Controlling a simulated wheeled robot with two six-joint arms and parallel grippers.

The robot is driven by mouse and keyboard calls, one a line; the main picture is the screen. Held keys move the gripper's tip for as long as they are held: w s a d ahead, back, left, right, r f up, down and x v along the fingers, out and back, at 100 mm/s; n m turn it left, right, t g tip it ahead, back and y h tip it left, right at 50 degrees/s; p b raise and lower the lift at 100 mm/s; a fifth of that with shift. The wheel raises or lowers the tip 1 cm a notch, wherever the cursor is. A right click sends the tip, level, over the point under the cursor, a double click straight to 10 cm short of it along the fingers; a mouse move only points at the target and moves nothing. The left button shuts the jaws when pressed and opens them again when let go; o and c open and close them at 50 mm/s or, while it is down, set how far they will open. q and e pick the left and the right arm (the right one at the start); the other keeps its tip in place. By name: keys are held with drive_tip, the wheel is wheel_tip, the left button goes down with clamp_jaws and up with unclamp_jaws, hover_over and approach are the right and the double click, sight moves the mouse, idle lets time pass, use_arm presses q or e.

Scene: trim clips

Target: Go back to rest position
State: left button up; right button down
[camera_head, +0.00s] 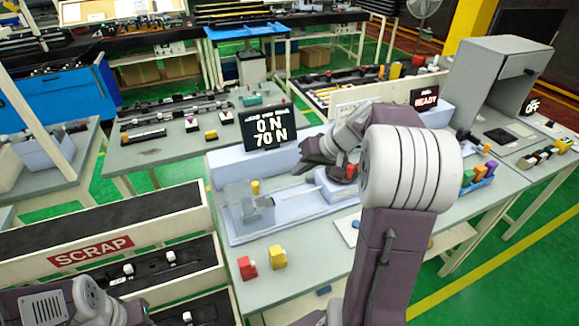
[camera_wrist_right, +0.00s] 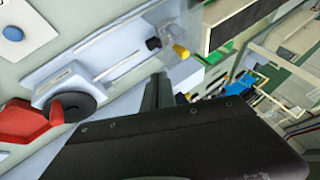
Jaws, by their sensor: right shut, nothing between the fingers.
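My right arm reaches in from the lower right of the head view and bends over the work table (camera_head: 300,265). My right gripper (camera_head: 312,158) is shut and empty, above the pale blue test rig (camera_head: 238,228), just below the black display (camera_head: 268,126) reading "0 N 70 N". In the right wrist view its dark fingers (camera_wrist_right: 158,90) are together over the rig. A yellow clip (camera_head: 255,187) sits at the rig's clear fixture (camera_head: 240,205); it looks yellow in the wrist view (camera_wrist_right: 181,51) too. My left arm shows only partly at the lower left; its gripper is not visible.
A red clip (camera_head: 247,267) and a yellow clip (camera_head: 277,256) stand on the table's front. The scrap bin (camera_head: 92,250) is at the left. A "READY" display (camera_head: 424,97) and grey cabinet (camera_head: 478,75) stand behind my right arm. Coloured clips (camera_head: 480,173) lie to its right.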

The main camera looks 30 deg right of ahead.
drive_tip(key=w+a+n, duration=0.1)
drive_tip(key=a+n, duration=0.1)
drive_tip(key=a, duration=0.4)
drive_tip(key=s+a+f+n+g, duration=0.35)
drive_tip(key=s+a+f, duration=0.3)
drive_tip(key=a, duration=0.35)
drive_tip(key=s+d+f+m+g+h, duration=0.1)
drive_tip(key=s+d+f+m+h, duration=0.2)
drive_tip(key=s+f, duration=0.4)
drive_tip(key=s, duration=0.3)
drive_tip(key=shift+s+f+g, duration=0.3)
drive_tip(key=shift+f+g, duration=0.05)
drive_tip(key=shift+f, duration=0.05)
